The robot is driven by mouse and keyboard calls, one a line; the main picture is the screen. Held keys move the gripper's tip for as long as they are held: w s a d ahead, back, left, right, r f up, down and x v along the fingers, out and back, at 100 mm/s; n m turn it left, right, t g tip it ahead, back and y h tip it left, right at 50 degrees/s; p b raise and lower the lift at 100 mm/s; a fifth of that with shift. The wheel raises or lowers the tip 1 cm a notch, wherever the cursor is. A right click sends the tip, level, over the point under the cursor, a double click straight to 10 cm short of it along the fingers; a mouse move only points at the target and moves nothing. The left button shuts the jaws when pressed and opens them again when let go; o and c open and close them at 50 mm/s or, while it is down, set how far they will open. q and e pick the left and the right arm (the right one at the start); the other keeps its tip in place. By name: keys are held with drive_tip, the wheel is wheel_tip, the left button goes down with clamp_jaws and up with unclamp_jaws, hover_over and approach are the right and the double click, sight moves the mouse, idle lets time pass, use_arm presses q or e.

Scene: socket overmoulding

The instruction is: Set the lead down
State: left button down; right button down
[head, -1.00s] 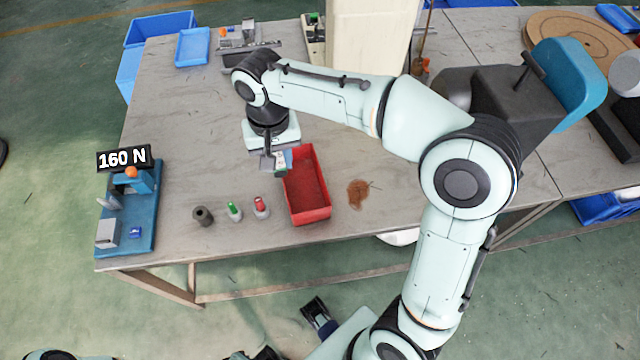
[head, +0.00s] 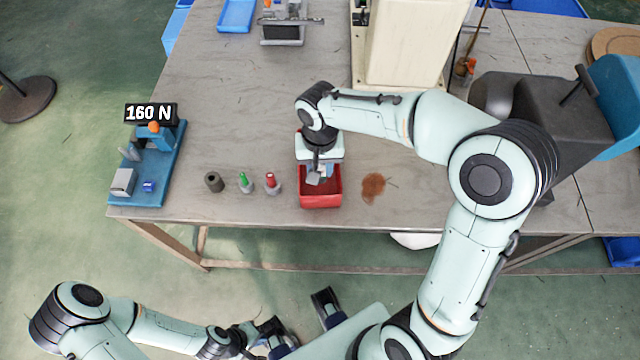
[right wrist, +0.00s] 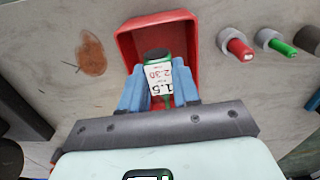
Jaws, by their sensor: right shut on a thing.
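The lead (right wrist: 158,75) shows in the right wrist view as a green piece with a black end and a white printed tag. My right gripper (right wrist: 158,92) is shut on it with blue fingers. In the head view my right gripper (head: 320,178) points down over the far part of a red bin (head: 321,202). The bin (right wrist: 127,42) lies behind the lead in the right wrist view. I cannot tell whether the lead touches the bin floor. My left gripper (head: 299,314) is low at the front, off the table, with its fingers apart and empty.
Left of the bin stand a red-topped piece (head: 271,183), a green-topped piece (head: 245,183) and a dark cylinder (head: 214,182). A blue test fixture (head: 150,170) reads 160 N. A brown stain (head: 373,187) lies right of the bin. A cream machine column (head: 410,45) stands behind.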

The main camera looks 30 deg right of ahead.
wheel_tip(320, 180, down, 9)
drive_tip(key=shift+r+b, duration=0.1)
drive_tip(key=shift+b, duration=0.3)
drive_tip(key=c, duration=0.8)
unclamp_jaws()
drive_tip(key=shift+r, duration=0.1)
wheel_tip(320, 180, up, 12)
drive_tip(key=shift+f+p, duration=0.1)
drive_tip(key=shift+p, duration=0.65)
